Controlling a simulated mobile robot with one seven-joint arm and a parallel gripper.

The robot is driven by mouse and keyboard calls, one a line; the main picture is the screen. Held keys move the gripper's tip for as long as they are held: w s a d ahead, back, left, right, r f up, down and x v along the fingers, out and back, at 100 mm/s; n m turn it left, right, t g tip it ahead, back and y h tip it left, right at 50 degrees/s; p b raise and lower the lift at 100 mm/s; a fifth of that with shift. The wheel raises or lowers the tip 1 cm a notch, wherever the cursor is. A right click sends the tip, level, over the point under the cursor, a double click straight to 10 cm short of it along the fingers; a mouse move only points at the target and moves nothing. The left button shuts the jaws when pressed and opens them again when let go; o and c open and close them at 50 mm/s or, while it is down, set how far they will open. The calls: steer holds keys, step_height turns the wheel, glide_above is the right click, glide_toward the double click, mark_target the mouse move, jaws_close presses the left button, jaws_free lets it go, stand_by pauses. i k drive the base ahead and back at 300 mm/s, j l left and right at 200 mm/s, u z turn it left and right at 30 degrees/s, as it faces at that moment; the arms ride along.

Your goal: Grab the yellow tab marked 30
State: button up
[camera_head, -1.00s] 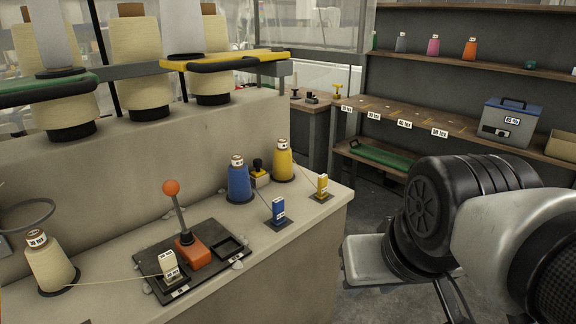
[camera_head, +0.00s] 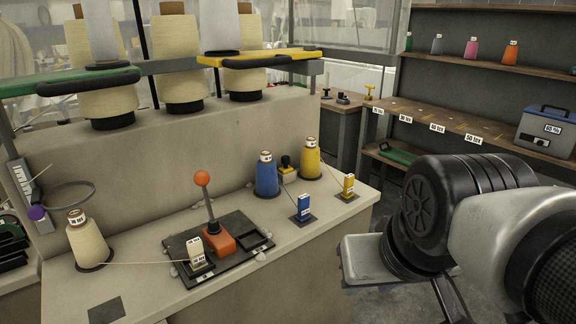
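A small yellow tab (camera_head: 348,185) with a white label stands upright on a dark base plate near the right end of the counter. Its number is too small to read. A thread runs to it from the yellow cone (camera_head: 310,160) behind it. A blue tab (camera_head: 303,206) with a white label stands to its left, near the blue cone (camera_head: 266,175). A white tab (camera_head: 196,252) stands on the black plate by the orange lever. My arm fills the right side of the picture, apart from the tabs; my gripper's fingers are not visible.
The counter (camera_head: 140,292) holds a cream cone (camera_head: 87,242) and an orange-knobbed lever (camera_head: 209,205) on a black plate. Large cones and a yellow bar (camera_head: 255,57) stand above at the back. Shelves with a grey bin (camera_head: 546,130) stand at the right.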

mark_target(349, 179)
steer(key=i+l+u, duration=0.2)
steer(key=l+u, duration=0.15)
steer(key=u, duration=0.15)
steer(key=i+l+u, duration=0.1)
steer(key=l+u, duration=0.35)
steer(key=j, duration=0.1)
